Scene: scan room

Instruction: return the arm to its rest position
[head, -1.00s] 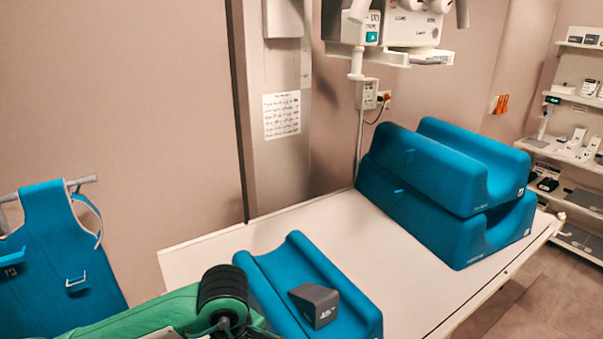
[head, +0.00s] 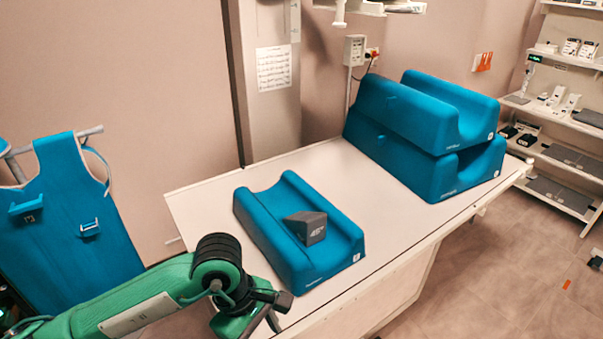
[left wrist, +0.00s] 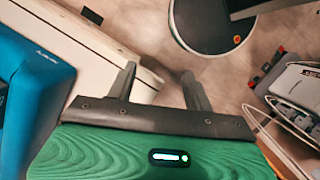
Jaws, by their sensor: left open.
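My left arm (head: 140,300) is green with a black ribbed joint and comes in from the lower left in the head view. The table's edge lies behind the left finger, and floor shows past the right one. My right gripper is in neither view.
The white table (head: 370,220) bears a low blue cushion (head: 270,225) with a grey wedge (head: 306,228) in its groove. Two stacked blue cushions (head: 420,130) stand at the back right. A blue apron (head: 70,215) hangs at left. Shelves (head: 565,130) stand at far right.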

